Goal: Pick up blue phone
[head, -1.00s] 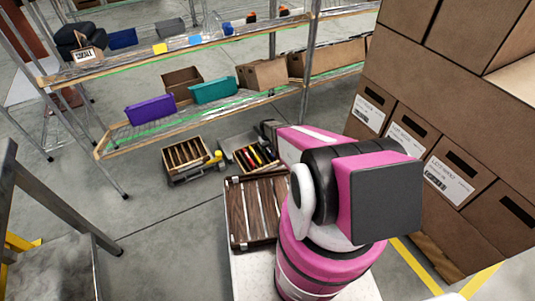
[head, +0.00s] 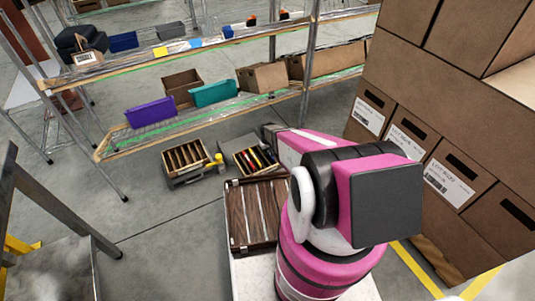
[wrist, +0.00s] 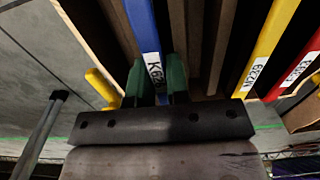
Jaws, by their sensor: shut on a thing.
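The blue phone (wrist: 143,28) shows in the wrist view as a long, thin blue piece standing in a slotted wooden box, with a white label near its lower end. My gripper (wrist: 157,80) has a green finger on each side of it and is shut on it. The far part of the phone runs out of the top of the picture. In the head view my forearm reaches toward the slotted box (head: 237,163) on the floor, and the fingers are not clear there.
A yellow piece (wrist: 268,45) and a red piece (wrist: 297,75) stand in the slots to the right. Another slotted box (head: 185,158) is beside this one. A wire shelf (head: 165,122) with bins stands behind, and stacked cartons (head: 440,110) rise at the right.

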